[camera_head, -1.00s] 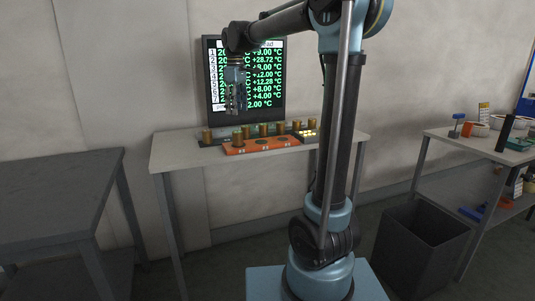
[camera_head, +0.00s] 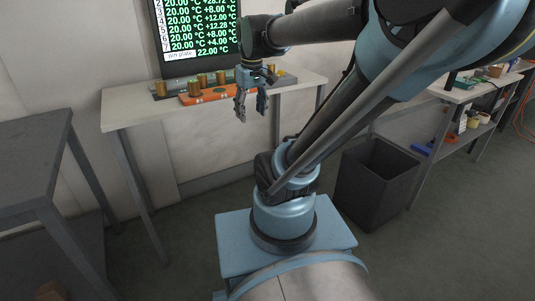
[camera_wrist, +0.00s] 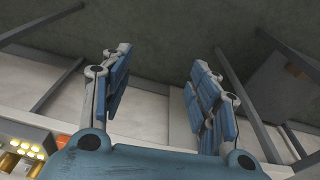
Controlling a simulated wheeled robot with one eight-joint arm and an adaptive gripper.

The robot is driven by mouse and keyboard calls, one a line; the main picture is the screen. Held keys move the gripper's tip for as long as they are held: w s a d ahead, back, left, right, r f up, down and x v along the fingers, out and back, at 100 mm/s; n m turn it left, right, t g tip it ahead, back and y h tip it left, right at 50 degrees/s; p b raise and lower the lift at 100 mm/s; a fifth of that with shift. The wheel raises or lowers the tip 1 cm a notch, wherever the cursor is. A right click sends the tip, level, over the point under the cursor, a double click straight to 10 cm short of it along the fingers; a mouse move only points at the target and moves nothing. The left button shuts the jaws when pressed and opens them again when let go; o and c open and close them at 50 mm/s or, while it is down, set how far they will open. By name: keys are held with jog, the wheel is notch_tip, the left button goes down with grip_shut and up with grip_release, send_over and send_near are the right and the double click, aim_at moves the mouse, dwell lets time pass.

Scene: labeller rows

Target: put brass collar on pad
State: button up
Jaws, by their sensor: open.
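I cannot tell which is the brass collar. Dark greenish round spots show on the orange plate; I cannot tell whether one is the pad. My gripper (camera_head: 251,113) hangs in front of the table, right of the orange plate, fingers down, open and empty. In the wrist view my gripper (camera_wrist: 158,65) has its fingers wide apart with only floor and wall between them.
A screen (camera_head: 197,35) with temperature readings stands behind the table (camera_head: 121,109). A grey table (camera_head: 35,150) is at the left, a dark bin (camera_head: 375,185) at the right, and a cluttered shelf bench further right.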

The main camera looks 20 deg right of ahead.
jog(key=s+d+f+m, duration=0.3)
jog(key=s+f, duration=0.6)
jog(key=f, duration=0.3)
jog(key=shift+s+d+m+t, duration=0.2)
jog(key=shift+m+t, duration=0.1)
jog(key=shift+m, duration=0.1)
jog(key=shift+w, duration=0.1)
